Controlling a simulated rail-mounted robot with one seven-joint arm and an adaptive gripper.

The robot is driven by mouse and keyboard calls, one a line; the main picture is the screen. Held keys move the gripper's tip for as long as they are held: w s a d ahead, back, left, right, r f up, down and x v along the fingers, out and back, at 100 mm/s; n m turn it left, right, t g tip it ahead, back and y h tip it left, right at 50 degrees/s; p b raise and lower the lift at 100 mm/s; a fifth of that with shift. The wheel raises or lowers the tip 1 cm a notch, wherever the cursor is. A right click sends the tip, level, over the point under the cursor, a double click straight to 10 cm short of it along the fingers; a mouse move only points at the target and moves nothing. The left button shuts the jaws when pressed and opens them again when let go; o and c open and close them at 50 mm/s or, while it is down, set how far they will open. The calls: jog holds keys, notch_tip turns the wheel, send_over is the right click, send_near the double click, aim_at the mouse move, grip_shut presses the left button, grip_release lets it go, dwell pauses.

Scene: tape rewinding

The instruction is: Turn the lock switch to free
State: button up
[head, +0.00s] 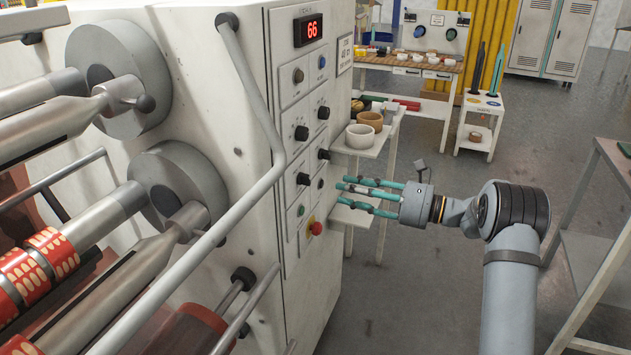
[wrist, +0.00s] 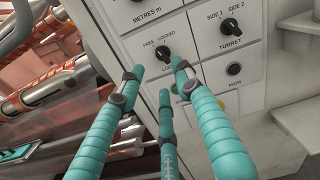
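The lock switch is a black knob (wrist: 163,53) on the white control panel, with FREE and LOCKED printed above it and LOCK below. I cannot clearly tell which mark it points at. In the head view the matching black knob (head: 303,179) is on the panel's left column. My gripper (head: 342,190) has three teal fingers, spread apart and empty, pointing at the panel from the right. In the wrist view my gripper (wrist: 157,78) has its fingertips around and just below the knob, seemingly short of it; the fingers hide part of the panel below.
The turret knob (wrist: 226,27) and inch knob (wrist: 234,69) sit right of the lock switch. A red emergency button (head: 316,228) is lower on the panel. A long grey handrail (head: 262,110) runs left of the panel. Shelves with pots (head: 361,135) stand behind my fingers.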

aim_at(309, 181)
jog(key=p+x, duration=0.1)
jog(key=x, duration=0.8)
jog(key=shift+w+a+f+p, duration=0.1)
jog(key=shift+w+a+p, duration=0.05)
jog(key=shift+p, duration=0.25)
grip_shut()
